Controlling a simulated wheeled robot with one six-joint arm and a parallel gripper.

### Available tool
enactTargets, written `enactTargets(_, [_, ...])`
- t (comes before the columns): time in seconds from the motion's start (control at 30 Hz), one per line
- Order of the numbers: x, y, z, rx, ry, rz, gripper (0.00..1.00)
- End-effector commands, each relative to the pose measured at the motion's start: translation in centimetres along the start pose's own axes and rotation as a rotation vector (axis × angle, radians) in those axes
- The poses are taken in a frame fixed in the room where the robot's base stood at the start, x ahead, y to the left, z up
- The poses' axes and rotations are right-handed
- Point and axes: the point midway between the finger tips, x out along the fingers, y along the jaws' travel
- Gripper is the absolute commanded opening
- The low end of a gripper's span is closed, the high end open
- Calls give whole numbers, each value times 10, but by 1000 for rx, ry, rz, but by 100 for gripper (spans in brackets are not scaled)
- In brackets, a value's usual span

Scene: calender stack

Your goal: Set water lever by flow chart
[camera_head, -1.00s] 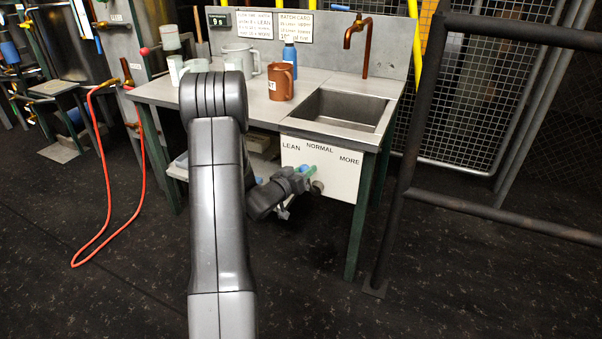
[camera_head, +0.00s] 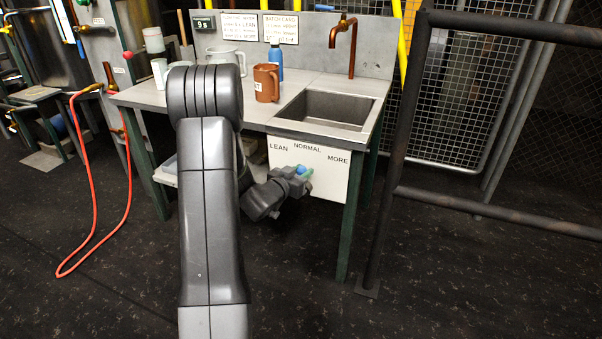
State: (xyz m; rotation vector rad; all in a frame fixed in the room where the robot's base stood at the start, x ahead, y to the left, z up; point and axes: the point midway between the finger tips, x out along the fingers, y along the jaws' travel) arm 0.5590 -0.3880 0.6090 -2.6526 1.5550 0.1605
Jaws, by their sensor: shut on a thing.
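The white lever panel (camera_head: 330,180) on the front of the sink bench reads LEAN on the left, NORMAL in the middle and MORE on the right. The lever (camera_head: 302,170) shows only a small blue-green piece, roughly below NORMAL. My gripper (camera_head: 299,178) is shut on the lever and hides most of it and its pivot. The left wall card (camera_head: 237,25) shows lines of text including LEAN. The batch card (camera_head: 281,28) hangs beside it; its small print is hard to read.
A sink (camera_head: 325,108) with a copper tap (camera_head: 343,45) is above the panel. A brown mug (camera_head: 266,83), a blue bottle (camera_head: 275,60) and a grey jug (camera_head: 228,58) stand on the bench. A dark railing (camera_head: 395,150) is at right. A small display (camera_head: 203,24) reads about 9 s.

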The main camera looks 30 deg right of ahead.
Motion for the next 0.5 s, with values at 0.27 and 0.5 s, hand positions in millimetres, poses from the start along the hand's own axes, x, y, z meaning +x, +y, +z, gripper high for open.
enactTargets(0.27, [0,0,1,-2,-1,0,50])
enactTargets(0.5, [-2,0,0,-2,0,0,50])
